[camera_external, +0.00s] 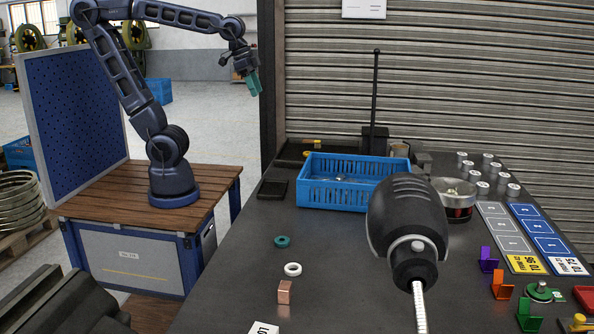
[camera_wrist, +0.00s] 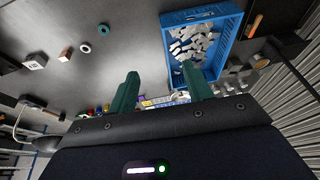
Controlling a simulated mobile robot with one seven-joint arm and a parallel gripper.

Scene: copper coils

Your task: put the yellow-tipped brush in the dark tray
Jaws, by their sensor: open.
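My gripper (camera_external: 252,83) is open and empty, raised in the air at the back left, beyond the workbench in the external view. Its two teal fingers (camera_wrist: 160,92) stand apart in the wrist view. A small thing with a yellow end (camera_external: 318,142) lies at the back left of the bench; it may be the brush, but it is too small to be sure. A low dark tray-like shape (camera_external: 290,163) is close to it. A smaller flat dark piece (camera_external: 272,189) lies nearer; I cannot tell which is the tray. An orange strip (camera_wrist: 254,26) shows beyond the crate in the wrist view.
A blue crate (camera_external: 312,199) holds pale pieces. A teal ring (camera_external: 282,241), a white ring (camera_external: 292,269) and a copper block (camera_external: 284,292) lie on the bench (camera_external: 345,285). A black rounded object (camera_external: 408,215) covers part of the bench. A thin upright post (camera_external: 375,95) stands behind the crate.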

